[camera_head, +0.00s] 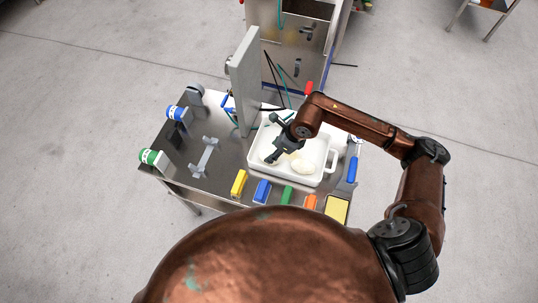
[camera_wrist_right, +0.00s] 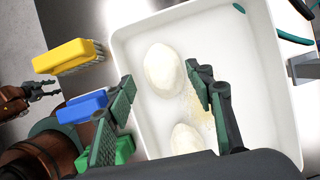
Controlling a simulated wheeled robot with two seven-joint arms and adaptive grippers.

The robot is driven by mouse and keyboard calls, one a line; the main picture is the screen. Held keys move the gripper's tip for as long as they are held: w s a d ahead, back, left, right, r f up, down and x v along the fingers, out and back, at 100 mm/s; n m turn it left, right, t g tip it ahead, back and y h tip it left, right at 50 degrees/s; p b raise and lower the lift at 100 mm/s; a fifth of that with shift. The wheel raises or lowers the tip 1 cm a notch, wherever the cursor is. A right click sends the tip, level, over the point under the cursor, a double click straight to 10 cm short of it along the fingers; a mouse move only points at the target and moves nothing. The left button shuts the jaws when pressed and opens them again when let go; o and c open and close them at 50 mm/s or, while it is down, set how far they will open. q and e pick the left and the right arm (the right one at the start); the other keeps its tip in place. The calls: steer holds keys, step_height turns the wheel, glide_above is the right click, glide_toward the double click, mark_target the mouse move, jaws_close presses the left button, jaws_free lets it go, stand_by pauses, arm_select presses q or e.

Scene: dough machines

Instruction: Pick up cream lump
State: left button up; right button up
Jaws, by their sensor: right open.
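A white tray (camera_head: 325,150) stands on the metal table. In the right wrist view, one cream lump (camera_wrist_right: 165,70) lies in the tray just beyond my right gripper's fingertips, and another cream lump (camera_wrist_right: 185,138) lies lower, partly hidden by the gripper body. In the head view, a pale lump (camera_head: 302,167) shows on the tray's right side. My right gripper (camera_wrist_right: 165,88) is open and empty, its fingers spread above the tray; it also shows in the head view (camera_head: 275,156). My left gripper (camera_wrist_right: 52,90) shows small at the wrist view's left edge, its fingers apart.
Yellow (camera_head: 239,183), blue (camera_head: 262,191), green (camera_head: 287,195) and orange (camera_head: 310,202) handled tools line the table's near edge. A tall grey panel (camera_head: 244,80) stands behind the tray's left side. A grey bracket (camera_head: 204,157) sits on the left of the table.

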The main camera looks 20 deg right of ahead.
steer(key=x, duration=0.5)
steer(key=shift+d+f, duration=0.2)
steer(key=shift+c, duration=0.2)
steer(key=c, duration=1.1)
